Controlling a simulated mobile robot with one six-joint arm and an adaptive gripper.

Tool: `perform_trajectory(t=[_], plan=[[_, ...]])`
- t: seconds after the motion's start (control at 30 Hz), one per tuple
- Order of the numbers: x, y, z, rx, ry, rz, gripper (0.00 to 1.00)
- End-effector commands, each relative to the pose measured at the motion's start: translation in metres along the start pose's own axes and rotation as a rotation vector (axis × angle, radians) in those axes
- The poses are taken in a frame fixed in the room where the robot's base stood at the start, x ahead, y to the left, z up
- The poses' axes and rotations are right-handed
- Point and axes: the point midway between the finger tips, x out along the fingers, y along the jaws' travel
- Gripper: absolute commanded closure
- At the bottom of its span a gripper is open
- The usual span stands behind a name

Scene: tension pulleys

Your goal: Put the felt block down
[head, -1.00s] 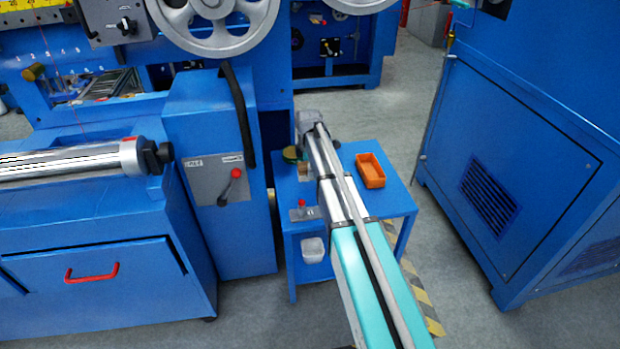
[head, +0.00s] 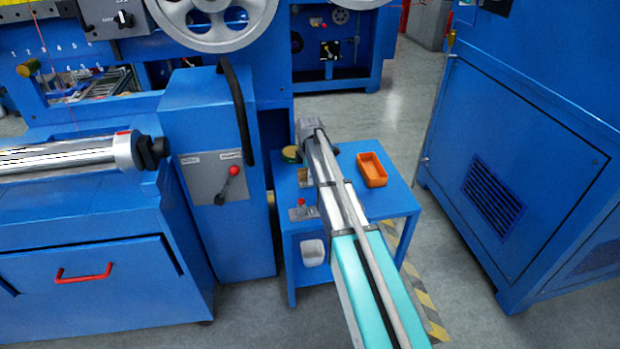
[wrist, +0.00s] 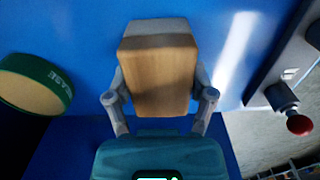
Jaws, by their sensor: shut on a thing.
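The felt block (wrist: 158,75) has a tan wooden body and a pale grey layer at its far end in the wrist view. My gripper (wrist: 160,95) is shut on it, one finger at each side. In the head view a small tan patch, likely the block (head: 303,175), shows just left of my arm over the small blue table (head: 395,203). My arm hides most of the gripper there. I cannot tell whether the block touches the tabletop.
A green-rimmed grease tin (wrist: 40,85) is left of the block in the wrist view; it also shows in the head view (head: 291,154). A red-knobbed switch (head: 301,203) is at the table's near left. An orange tray (head: 371,170) stands right of my arm.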

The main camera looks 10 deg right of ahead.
Motion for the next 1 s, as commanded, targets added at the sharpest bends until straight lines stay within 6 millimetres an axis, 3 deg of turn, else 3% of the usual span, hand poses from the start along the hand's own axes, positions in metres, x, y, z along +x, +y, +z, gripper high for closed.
perform_trajectory(t=[0.43,0.47,0.6,1.0], plan=[[0.0039,0.0000,-0.0004,0.000,0.000,0.000,0.67],[0.0031,0.0000,-0.0004,0.000,0.000,0.000,0.26],[0.0025,0.0000,-0.0005,-0.001,0.000,0.000,0.00],[0.0024,0.0000,-0.0007,-0.001,0.000,0.000,0.00]])
